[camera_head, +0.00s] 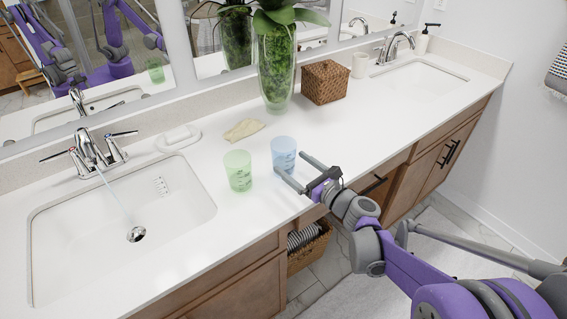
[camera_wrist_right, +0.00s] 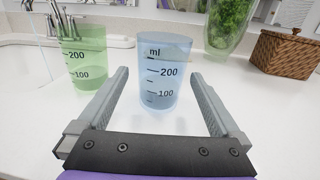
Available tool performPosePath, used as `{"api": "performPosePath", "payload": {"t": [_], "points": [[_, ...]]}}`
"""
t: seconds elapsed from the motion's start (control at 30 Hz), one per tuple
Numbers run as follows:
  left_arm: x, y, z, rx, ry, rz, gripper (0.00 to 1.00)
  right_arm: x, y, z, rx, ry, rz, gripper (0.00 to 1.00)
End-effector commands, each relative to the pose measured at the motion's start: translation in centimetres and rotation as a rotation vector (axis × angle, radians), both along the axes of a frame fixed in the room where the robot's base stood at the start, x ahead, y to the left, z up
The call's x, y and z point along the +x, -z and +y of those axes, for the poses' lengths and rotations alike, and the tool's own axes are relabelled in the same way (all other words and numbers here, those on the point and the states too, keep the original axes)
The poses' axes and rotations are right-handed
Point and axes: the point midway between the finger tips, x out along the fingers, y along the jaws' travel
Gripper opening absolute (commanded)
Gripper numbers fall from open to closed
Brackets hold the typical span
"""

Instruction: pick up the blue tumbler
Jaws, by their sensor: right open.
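The blue tumbler (camera_head: 284,153) is a translucent cup with measuring marks, standing upright on the white counter. My right gripper (camera_head: 294,174) is open at counter height, its two fingers pointing at the tumbler from the front edge side. In the right wrist view the blue tumbler (camera_wrist_right: 158,78) stands just ahead of and between the lines of the open fingers (camera_wrist_right: 160,90); I cannot tell whether the tips reach past its near side. A green tumbler (camera_head: 238,170) stands to its left, and it also shows in the wrist view (camera_wrist_right: 85,62), outside the left finger. My left gripper is not in view.
A sink with running water (camera_head: 125,215) lies to the left. Behind the tumblers are a folded cloth (camera_head: 244,130), a soap dish (camera_head: 178,138), a glass vase with a plant (camera_head: 276,70) and a woven box (camera_head: 325,82). The counter right of the blue tumbler is clear.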

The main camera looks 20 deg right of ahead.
Motion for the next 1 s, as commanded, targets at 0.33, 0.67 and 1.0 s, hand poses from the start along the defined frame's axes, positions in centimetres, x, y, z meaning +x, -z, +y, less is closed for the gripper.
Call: {"api": "performPosePath", "payload": {"t": [0.33,0.67,1.0], "points": [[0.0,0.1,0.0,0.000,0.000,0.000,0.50,4.2,-0.1,1.7,-0.001,-0.001,0.000,1.00],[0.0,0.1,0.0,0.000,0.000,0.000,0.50,4.6,-0.1,1.9,-0.002,0.001,0.000,0.87],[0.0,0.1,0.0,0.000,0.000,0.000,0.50,4.6,-0.1,1.9,-0.002,0.001,0.000,0.26]]}}
